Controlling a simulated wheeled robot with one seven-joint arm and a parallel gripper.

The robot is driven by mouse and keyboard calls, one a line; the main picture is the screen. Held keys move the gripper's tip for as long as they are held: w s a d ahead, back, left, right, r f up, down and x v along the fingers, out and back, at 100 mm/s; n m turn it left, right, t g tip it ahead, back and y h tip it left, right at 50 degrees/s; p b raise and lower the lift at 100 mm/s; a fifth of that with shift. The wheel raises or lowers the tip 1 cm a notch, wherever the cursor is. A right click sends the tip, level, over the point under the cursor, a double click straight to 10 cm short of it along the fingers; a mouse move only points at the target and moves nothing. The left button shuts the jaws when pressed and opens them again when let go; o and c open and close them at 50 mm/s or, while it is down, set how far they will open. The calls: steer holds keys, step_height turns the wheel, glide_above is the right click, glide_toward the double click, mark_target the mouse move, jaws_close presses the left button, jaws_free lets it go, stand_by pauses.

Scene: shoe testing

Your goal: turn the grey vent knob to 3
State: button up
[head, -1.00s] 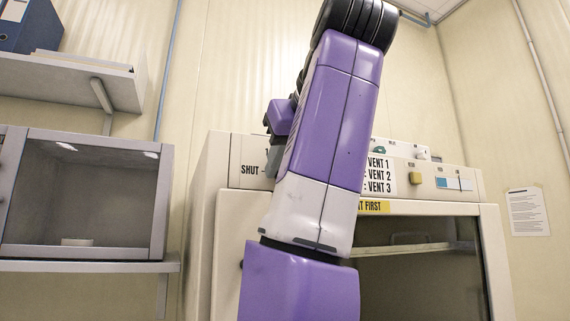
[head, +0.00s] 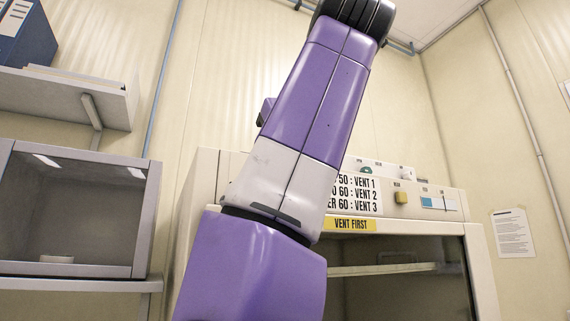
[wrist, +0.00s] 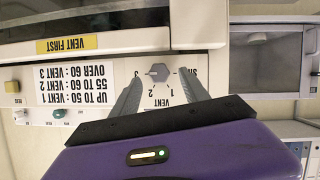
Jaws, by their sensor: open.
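The grey vent knob (wrist: 158,73) shows in the wrist view, on the cream panel, with the picture upside down. Marks 1 and 2 and the word VENT stand around it, with a partly covered SHUT mark on its right. I cannot read its pointer with certainty. My gripper (wrist: 161,76) is open, one finger on each side of the knob with gaps visible. How near the fingertips are to the panel is hard to tell. In the head view my purple arm hides the knob and the gripper.
A vent chart (head: 357,194) and a yellow VENT FIRST label (head: 349,225) are on the cabinet. A yellow button (head: 401,198) and a blue-and-white switch (head: 438,203) sit right of the chart. A glass-fronted box (head: 140,215) stands on a shelf at left.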

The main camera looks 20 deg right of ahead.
steer(key=shift+b+v, duration=0.55)
steer(key=shift+v, duration=1.65)
